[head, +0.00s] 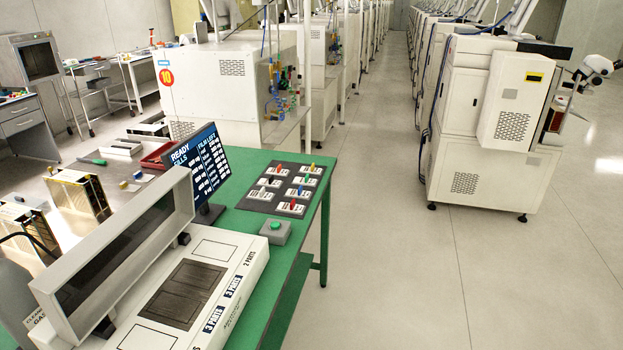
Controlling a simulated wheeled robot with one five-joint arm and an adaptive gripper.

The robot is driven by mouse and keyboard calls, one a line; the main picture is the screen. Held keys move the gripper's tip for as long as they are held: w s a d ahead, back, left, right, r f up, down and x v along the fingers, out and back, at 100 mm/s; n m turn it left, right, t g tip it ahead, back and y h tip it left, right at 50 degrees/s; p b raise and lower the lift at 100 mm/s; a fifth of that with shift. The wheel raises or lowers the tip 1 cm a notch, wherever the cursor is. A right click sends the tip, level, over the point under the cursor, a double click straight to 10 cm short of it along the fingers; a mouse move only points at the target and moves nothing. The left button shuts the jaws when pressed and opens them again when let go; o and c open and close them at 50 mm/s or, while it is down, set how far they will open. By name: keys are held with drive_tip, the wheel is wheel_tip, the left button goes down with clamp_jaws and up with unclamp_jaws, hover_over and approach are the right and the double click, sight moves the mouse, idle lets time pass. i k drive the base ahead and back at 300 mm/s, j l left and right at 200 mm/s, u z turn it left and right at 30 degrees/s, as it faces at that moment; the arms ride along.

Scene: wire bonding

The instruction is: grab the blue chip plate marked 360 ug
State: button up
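Several small white chip plates with coloured grips lie in two columns on a dark mat (250,203) on the green table. Plates with red grips show at the back left (280,170) and at the front right (291,207). The grips of the other plates are dark or green and hard to tell apart. The plate labels are too small to read, so I cannot make out 360 ug. My gripper is not in view.
Open floor (400,240) lies right.

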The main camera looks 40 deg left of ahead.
sight(300, 193)
drive_tip(key=i+j+u, duration=0.2)
drive_tip(key=i+u, duration=1)
drive_tip(key=i+l+u, duration=0.25)
drive_tip(key=i+u, duration=0.2)
drive_tip(key=i+j+u, duration=0.1)
drive_tip(key=i+u, duration=0.6)
